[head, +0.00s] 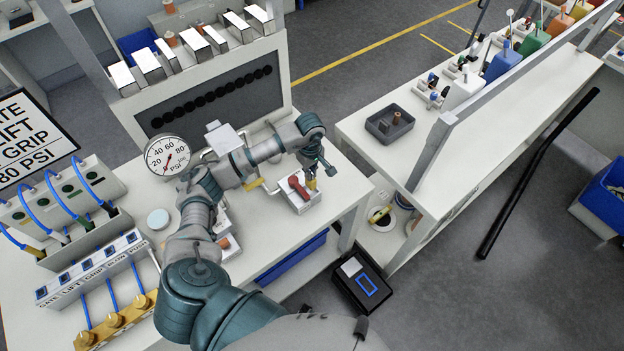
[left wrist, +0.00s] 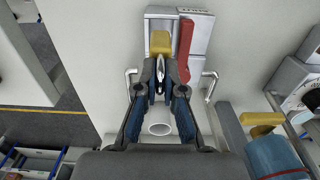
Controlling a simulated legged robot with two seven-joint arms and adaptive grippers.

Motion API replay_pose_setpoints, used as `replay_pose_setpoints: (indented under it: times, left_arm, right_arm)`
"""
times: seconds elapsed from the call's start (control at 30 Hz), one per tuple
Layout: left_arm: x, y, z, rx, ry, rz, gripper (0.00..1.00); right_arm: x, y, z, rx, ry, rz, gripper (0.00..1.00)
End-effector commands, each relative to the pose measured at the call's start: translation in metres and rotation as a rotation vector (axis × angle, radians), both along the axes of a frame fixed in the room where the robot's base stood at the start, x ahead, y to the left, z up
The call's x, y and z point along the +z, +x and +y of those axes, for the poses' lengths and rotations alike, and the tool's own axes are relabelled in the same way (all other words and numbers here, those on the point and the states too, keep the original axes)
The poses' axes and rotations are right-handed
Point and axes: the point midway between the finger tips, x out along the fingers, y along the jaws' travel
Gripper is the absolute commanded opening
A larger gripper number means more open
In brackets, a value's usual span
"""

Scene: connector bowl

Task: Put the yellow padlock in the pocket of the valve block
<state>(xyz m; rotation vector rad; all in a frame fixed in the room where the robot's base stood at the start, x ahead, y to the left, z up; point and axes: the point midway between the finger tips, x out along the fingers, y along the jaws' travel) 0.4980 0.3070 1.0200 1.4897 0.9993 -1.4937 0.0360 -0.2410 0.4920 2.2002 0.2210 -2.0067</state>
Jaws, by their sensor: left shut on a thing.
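The yellow padlock (head: 312,184) hangs below my left gripper (head: 318,167) at the right end of the valve block (head: 301,205). In the left wrist view my left gripper (left wrist: 160,70) is shut on the padlock's metal shackle, and the yellow body (left wrist: 160,42) points away from the fingers. The body overlaps the left part of the pale grey valve block (left wrist: 202,28), beside its red lever (left wrist: 185,50). My right gripper is out of view.
The valve block is near the right edge of the white bench (head: 265,245). A pressure gauge (head: 168,155) and blue-hosed fittings (head: 75,205) stand to the left. A second bench (head: 385,165) with a dark tray (head: 389,122) is at right, across a gap.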

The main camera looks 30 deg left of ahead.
Motion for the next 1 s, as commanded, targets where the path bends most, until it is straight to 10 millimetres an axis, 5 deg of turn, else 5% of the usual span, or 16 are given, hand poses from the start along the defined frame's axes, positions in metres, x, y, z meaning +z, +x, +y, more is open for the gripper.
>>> replay_pose_setpoints:
  times: [0.3, 0.63, 0.73, 1.0]
  left_arm:
    - [-0.037, -0.001, -0.002, 0.000, -0.001, 0.001, 0.00]
    - [-0.043, 0.000, -0.001, -0.001, 0.001, -0.001, 0.00]
    - [-0.042, 0.000, 0.000, -0.001, 0.000, 0.000, 0.33]
    - [-0.042, 0.000, -0.001, -0.001, 0.000, 0.000, 0.33]
  right_arm:
    - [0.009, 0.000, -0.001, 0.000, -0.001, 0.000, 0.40]
    - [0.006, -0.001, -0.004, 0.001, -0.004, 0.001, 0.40]
    - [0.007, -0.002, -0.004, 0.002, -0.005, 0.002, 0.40]
    - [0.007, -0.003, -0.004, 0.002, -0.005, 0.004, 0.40]
